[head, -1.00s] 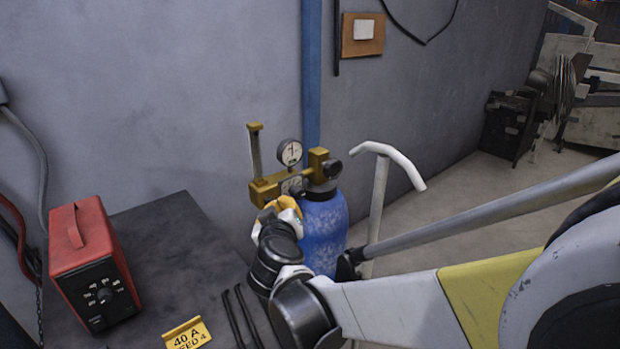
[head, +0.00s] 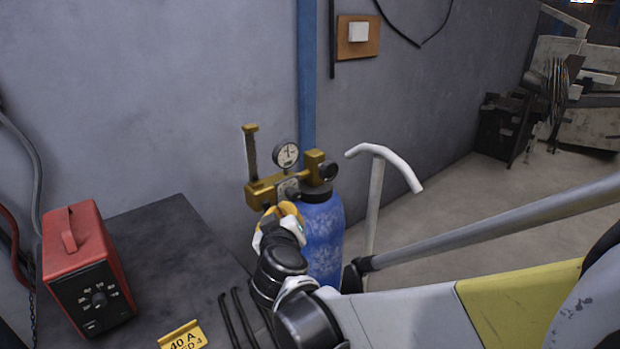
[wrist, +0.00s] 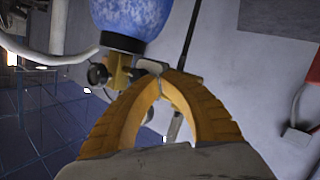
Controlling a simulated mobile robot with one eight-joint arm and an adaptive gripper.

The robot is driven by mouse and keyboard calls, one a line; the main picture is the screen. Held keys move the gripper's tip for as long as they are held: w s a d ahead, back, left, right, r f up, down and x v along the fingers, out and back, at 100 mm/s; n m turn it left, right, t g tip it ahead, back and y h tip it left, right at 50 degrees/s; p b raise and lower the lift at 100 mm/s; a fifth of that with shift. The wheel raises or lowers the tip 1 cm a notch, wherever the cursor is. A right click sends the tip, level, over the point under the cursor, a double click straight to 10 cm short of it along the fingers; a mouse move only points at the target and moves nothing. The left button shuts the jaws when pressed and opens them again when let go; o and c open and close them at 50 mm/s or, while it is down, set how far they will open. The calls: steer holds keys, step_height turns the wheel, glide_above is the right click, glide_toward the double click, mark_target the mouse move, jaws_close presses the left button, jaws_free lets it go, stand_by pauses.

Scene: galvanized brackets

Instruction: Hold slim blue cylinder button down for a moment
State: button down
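The slim blue cylinder (head: 324,235) stands upright beyond the dark table's right edge, with a brass regulator (head: 262,191) and a round gauge (head: 286,155) on top. In the wrist view the blue cylinder (wrist: 130,18) appears upside down at the top, with part of the regulator (wrist: 120,72) below its dark collar. My gripper (wrist: 160,78) has its yellow fingers meeting at the tips, with nothing clearly between them. In the head view my gripper (head: 284,212) is just in front of the regulator's lower side. Contact cannot be told. I cannot make out a separate button; the fingers may hide it.
A red power box (head: 82,262) stands on the dark table (head: 165,235) at left, with a yellow label (head: 184,337) and dark rods (head: 240,318) nearby. A white T-shaped handle (head: 376,190) rises right of the cylinder. The grey wall is close behind.

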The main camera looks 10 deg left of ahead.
steer(key=shift+d, duration=0.1)
steer(key=s+d, duration=0.1)
steer(key=d, duration=0.1)
steer(key=s+d, duration=0.1)
steer(key=s, duration=0.1)
steer(key=shift+s+d, duration=0.15)
steer(key=shift+d, duration=0.2)
steer(key=s+d+f+m+g+h+b, duration=0.2)
steer(key=d+f+b, duration=0.5)
steer(key=d, duration=0.4)
steer(key=s+d+f+m+g+h+b, duration=0.1)
steer(key=d+f+m+h+b, duration=0.2)
steer(key=d+f+b, duration=0.6)
steer(key=s+d+f+m+g+b, duration=0.1)
steer(key=s+d+f+g+b, duration=0.1)
steer(key=s+d+f+b, duration=0.4)
steer(key=s+d+f+m+g+y+b, duration=0.1)
steer(key=s+d+f+m+g+b, duration=0.1)
steer(key=s+d+f+b, duration=0.4)
steer(key=s+f+b, duration=0.1)
steer(key=s+f, duration=0.3)
steer(key=f, duration=0.2)
steer(key=shift+s, duration=0.25)
